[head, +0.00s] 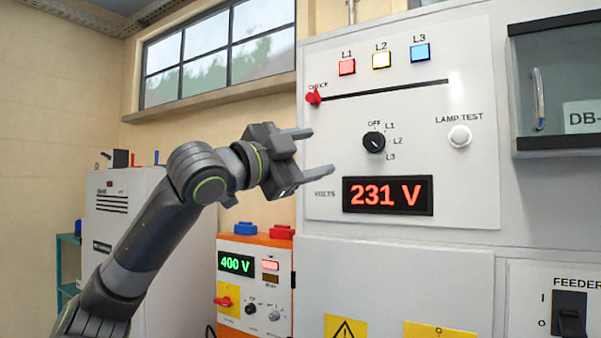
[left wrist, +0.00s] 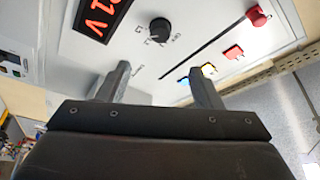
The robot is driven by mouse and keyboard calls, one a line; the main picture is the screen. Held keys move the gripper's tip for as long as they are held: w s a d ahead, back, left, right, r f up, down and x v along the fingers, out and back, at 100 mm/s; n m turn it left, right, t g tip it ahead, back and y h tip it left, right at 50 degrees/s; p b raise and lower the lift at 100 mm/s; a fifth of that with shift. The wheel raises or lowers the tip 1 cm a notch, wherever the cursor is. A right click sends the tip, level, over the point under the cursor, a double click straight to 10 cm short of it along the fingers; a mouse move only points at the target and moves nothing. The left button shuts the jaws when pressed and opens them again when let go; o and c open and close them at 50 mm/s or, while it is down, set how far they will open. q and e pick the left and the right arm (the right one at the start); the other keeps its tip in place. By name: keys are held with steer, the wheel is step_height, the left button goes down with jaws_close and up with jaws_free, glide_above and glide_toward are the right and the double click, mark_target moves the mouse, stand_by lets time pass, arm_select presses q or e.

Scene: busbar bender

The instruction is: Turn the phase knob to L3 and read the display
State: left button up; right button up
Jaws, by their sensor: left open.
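The black phase knob (head: 374,142) is on the pale panel, with OFF, L1, L2 and L3 printed around it. It also shows in the left wrist view (left wrist: 160,31), beyond the fingertips. Its pointer mark is too small for me to tell the exact setting. The red display (head: 388,195) below the knob reads 231 V. It is partly cut off in the left wrist view (left wrist: 103,17). My left gripper (head: 320,151) is open and empty, left of the knob and apart from it. Its two fingers also show in the left wrist view (left wrist: 159,75). My right gripper is not in view.
Red, yellow and blue lamps sit above a slot with a red CHECK lever (head: 313,97). A white LAMP TEST button (head: 459,136) is right of the knob. An orange-framed unit (head: 255,240) reading 400 V stands below my left arm. A glass-fronted cabinet (head: 514,80) is at right.

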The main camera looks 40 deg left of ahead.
arm_select(q)
steer(key=shift+b+v, duration=0.45)
steer(key=shift+v, duration=0.45)
